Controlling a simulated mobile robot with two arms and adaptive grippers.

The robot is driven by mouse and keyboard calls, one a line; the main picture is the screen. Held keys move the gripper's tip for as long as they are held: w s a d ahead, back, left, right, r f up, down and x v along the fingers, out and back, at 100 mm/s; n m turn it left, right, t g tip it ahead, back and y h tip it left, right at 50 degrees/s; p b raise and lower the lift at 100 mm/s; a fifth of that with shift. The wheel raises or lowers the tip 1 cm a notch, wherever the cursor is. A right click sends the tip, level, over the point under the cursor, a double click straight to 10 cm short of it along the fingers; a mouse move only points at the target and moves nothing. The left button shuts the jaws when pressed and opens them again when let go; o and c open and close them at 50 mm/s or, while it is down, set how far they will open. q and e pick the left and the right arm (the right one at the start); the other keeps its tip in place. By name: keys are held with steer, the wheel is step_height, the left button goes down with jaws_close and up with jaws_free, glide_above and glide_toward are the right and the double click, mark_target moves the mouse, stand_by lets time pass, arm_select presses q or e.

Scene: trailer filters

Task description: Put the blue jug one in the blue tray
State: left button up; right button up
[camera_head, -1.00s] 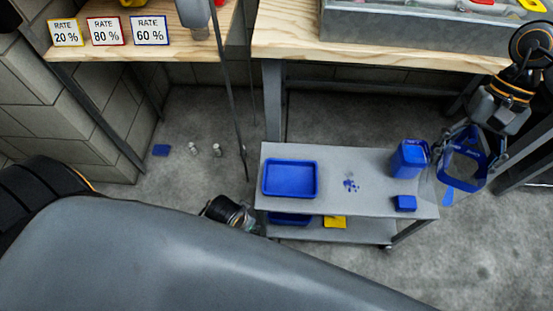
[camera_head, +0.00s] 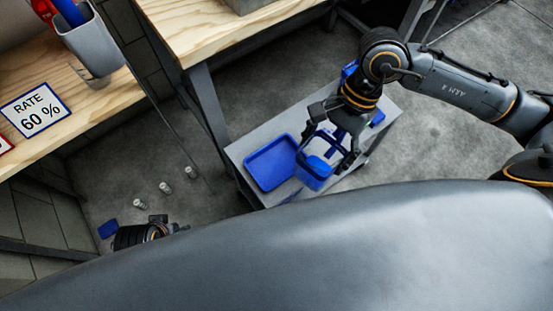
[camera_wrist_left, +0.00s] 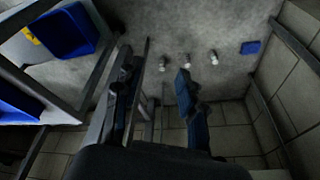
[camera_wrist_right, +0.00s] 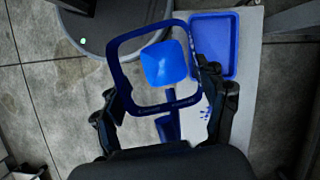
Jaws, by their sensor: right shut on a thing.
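My right gripper (camera_head: 332,150) is shut on a see-through jug with a blue rim and blue inside (camera_head: 314,172). The jug is held at the cart, just right of the blue tray (camera_head: 268,163) and overlapping its edge in the head view. How high it hangs is hard to tell. In the right wrist view the jug's square blue rim (camera_wrist_right: 122,75) lies between the fingers, and the empty tray (camera_wrist_right: 217,40) shows beside it. My left gripper (camera_wrist_left: 158,85) is open and empty, low beside the cart; its body shows in the head view (camera_head: 140,235).
The grey cart (camera_head: 242,150) carries another blue object (camera_head: 349,69), partly hidden behind my right arm, and a small blue piece (camera_head: 377,118). Small bottles (camera_head: 165,187) and a blue piece (camera_head: 108,229) lie on the floor. Wooden benches (camera_head: 205,30) stand behind.

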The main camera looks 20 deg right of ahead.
steer(key=s+m, duration=0.2)
steer(key=s, duration=0.1)
steer(key=shift+a+t, duration=0.1)
steer(key=shift+t, duration=0.2)
steer(key=shift+y, duration=0.3)
steer(key=shift+w+a+f+b, duration=0.4)
steer(key=shift+w+a+f, duration=0.6)
steer(key=shift+w+f, duration=1.15)
steer(key=shift+w+a+f+b, duration=0.35)
steer(key=shift+w+a+f, duration=0.6)
steer(key=shift+w+f, duration=1.15)
steer(key=shift+w+a+f+b, duration=0.4)
steer(key=shift+w+a+f, duration=0.6)
steer(key=shift+w+f, duration=1.15)
steer(key=shift+s+f, duration=0.1)
steer(key=shift+f, duration=0.1)
steer(key=o, duration=1.7)
arm_select(q)
steer(key=v, duration=0.6)
steer(key=shift+a+r, duration=0.25)
steer(key=shift+r, duration=0.15)
steer(key=shift+w, duration=0.1)
